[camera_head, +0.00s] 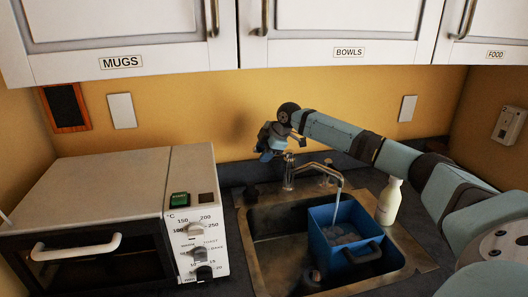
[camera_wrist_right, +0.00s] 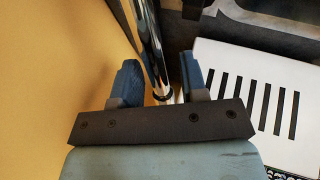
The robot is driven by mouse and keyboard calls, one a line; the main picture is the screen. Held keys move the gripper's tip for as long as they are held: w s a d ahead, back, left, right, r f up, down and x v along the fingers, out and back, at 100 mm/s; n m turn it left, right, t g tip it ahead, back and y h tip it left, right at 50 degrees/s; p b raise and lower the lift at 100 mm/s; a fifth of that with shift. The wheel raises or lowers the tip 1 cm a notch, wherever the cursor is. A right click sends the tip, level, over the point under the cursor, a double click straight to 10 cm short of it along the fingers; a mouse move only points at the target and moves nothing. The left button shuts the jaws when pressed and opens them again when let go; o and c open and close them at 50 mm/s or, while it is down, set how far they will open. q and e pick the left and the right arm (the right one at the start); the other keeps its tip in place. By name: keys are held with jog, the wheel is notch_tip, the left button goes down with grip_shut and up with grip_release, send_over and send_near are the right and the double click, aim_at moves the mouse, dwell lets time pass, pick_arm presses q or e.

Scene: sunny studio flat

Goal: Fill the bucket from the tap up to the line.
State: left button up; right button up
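The blue bucket (camera_head: 325,250) stands in the sink below the chrome tap (camera_head: 316,168). A stream of water (camera_head: 337,203) falls from the spout into it, and rippled water (camera_head: 345,236) shows inside. I cannot make out a fill line. My right gripper (camera_head: 271,153) is beside the tap's base, at the wall side. In the right wrist view, its two blue fingers (camera_wrist_right: 160,80) stand apart on either side of a chrome tap part (camera_wrist_right: 150,45), with visible gaps. It appears to hold nothing. My left gripper is not in view.
The steel sink (camera_head: 262,270) is set in a dark counter. A pale bottle (camera_head: 388,203) stands right of the bucket, near my right arm. A toaster oven (camera_head: 100,205) fills the left. Wall cupboards (camera_head: 180,60) hang above. A slotted white panel (camera_wrist_right: 245,95) shows in the wrist view.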

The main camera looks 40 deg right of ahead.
grip_shut()
jog(key=shift+w+a+h+p, duration=0.15)
jog(key=shift+h+p, duration=0.25)
jog(key=shift+p, duration=0.85)
jog(key=shift+f+g+p, duration=0.35)
jog(key=shift+f+g, duration=0.05)
jog(key=shift+f, duration=0.1)
jog(key=shift+f+h, duration=0.15)
jog(key=shift+h, duration=0.15)
jog(key=shift+o, duration=0.6)
grip_release()
